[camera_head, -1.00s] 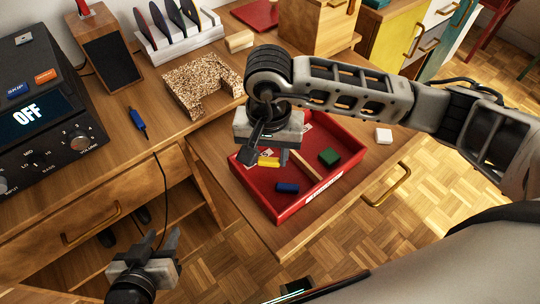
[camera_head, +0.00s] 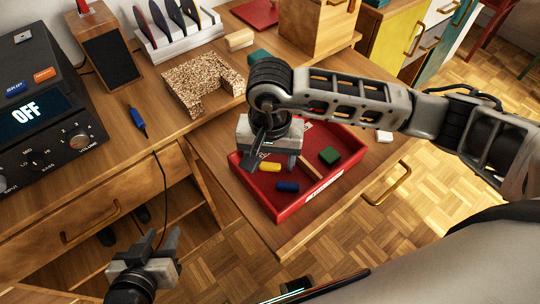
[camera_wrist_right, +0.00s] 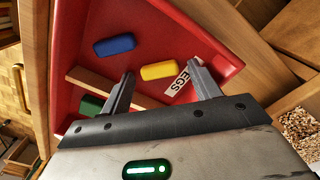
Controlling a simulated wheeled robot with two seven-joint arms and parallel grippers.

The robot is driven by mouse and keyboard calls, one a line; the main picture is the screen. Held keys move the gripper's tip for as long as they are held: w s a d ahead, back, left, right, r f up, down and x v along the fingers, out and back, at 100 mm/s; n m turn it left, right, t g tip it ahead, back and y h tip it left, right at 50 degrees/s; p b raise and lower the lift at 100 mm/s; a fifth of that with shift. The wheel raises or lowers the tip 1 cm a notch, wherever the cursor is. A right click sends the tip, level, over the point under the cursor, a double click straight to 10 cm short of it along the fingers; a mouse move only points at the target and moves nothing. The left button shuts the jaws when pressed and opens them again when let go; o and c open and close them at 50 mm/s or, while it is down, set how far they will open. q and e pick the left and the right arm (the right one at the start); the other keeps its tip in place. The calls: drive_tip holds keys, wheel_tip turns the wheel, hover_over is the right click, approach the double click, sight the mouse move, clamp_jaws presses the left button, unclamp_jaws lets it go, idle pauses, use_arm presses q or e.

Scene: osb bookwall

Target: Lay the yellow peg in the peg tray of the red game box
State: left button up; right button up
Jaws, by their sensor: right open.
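The yellow peg (camera_head: 270,167) lies on the floor of the red game box (camera_head: 284,212). It is on the same side of the wooden divider as the blue peg (camera_head: 287,187). In the right wrist view the yellow peg (camera_wrist_right: 163,70) lies beside a partly hidden label ending in "EGS" (camera_wrist_right: 185,78). My right gripper (camera_head: 271,163) is open over the box, its fingers on either side of the yellow peg and apart from it. My left gripper (camera_head: 150,243) hangs open and empty at the lower left, away from the box.
A green block (camera_head: 329,156) lies across the wooden divider (camera_wrist_right: 95,82). The box sits in an open drawer with a brass handle (camera_head: 386,187). A speckled board (camera_head: 203,82), an amplifier (camera_head: 45,115) and a blue plug (camera_head: 137,118) are on the desk.

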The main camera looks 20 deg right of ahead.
sight(270, 163)
drive_tip(key=shift+r, duration=0.5)
wheel_tip(270, 163, up, 11)
drive_tip(key=shift+r, duration=0.15)
